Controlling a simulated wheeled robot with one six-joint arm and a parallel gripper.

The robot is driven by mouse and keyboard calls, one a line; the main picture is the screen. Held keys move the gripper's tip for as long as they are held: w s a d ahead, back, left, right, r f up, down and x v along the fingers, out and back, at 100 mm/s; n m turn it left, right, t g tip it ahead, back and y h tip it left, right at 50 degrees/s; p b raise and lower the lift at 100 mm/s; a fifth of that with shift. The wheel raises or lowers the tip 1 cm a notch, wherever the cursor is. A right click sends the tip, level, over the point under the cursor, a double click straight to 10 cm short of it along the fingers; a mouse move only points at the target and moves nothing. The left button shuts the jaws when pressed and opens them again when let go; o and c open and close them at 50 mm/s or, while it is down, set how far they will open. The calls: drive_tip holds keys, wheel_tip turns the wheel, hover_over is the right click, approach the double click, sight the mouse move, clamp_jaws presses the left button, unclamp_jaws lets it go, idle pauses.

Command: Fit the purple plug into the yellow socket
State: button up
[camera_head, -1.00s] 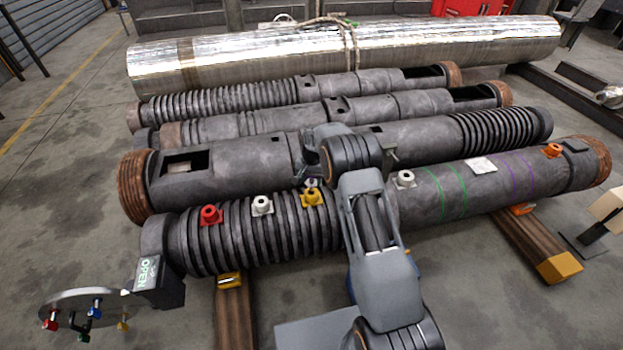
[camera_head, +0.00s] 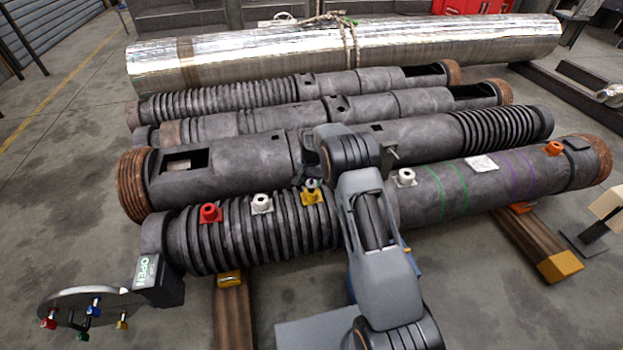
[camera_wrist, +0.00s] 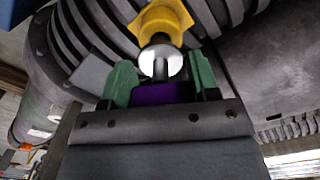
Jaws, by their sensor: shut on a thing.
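The yellow socket (camera_head: 312,197) stands on the ribbed part of the front dark barrel (camera_head: 262,235). It also shows at the top of the wrist view (camera_wrist: 161,18). My gripper (camera_wrist: 162,80) has green fingertips and is shut on the purple plug (camera_wrist: 160,93), whose body lies between them. A pale round face and a dark stem show between the plug and the yellow socket. The plug is close to the socket and roughly lined up with it; I cannot tell whether its tip is inside. In the head view my arm largely hides the gripper and plug.
On the same barrel stand a red socket (camera_head: 210,213), a white socket (camera_head: 262,204), another white socket (camera_head: 404,178) and an orange one (camera_head: 553,149). A round rack (camera_head: 65,293) with several coloured plugs is at front left. More barrels lie behind.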

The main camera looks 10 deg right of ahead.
drive_tip(key=shift+f+b, duration=0.65)
drive_tip(key=shift+f, duration=0.55)
drive_tip(key=o, duration=1.1)
drive_tip(key=shift+c, duration=0.2)
wheel_tip(320, 180, up, 14)
drive_tip(key=p, duration=0.3)
drive_tip(key=shift+f+p, duration=0.1)
drive_tip(key=shift+p, duration=0.3)
drive_tip(key=shift+r, duration=0.2)
drive_tip(key=s+r+n+t+p, duration=0.1)
drive_tip(key=s+r+p, duration=0.55)
drive_tip(key=r, duration=0.45)
drive_tip(key=s+r+n+t+p, duration=0.1)
drive_tip(key=s+r+n+p, duration=0.1)
drive_tip(key=s+r+p, duration=0.75)
drive_tip(key=s+r+n+p, duration=0.15)
drive_tip(key=s+r, duration=0.35)
drive_tip(key=r, duration=0.9)
drive_tip(key=s+r+n+t+p, duration=0.1)
drive_tip(key=s+r+p, duration=0.3)
drive_tip(key=s+p, duration=0.3)
drive_tip(key=s, duration=0.4)
drive_tip(key=shift+s+r+n+t+p, duration=0.3)
drive_tip(key=shift+r+n+p, duration=0.05)
drive_tip(key=shift+p, duration=0.05)
